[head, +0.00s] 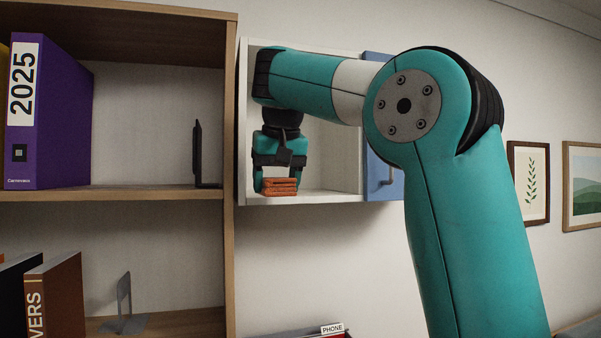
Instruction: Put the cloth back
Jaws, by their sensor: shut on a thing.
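A small folded orange-brown cloth (281,187) shows in the head view, inside the white wall cabinet (325,197) near its floor. My gripper (280,178) points down into the cabinet and is shut on the cloth. The cloth lies low between the fingertips, close to the cabinet floor; I cannot tell whether it touches it. My arm crosses in front of the cabinet and hides part of its inside.
A blue cabinet door (384,180) stands at the cabinet's right, partly behind my arm. A wooden shelf unit (229,130) is close on the left, with a purple binder (62,115) and a black bookend (198,155). Framed pictures (529,180) hang at right.

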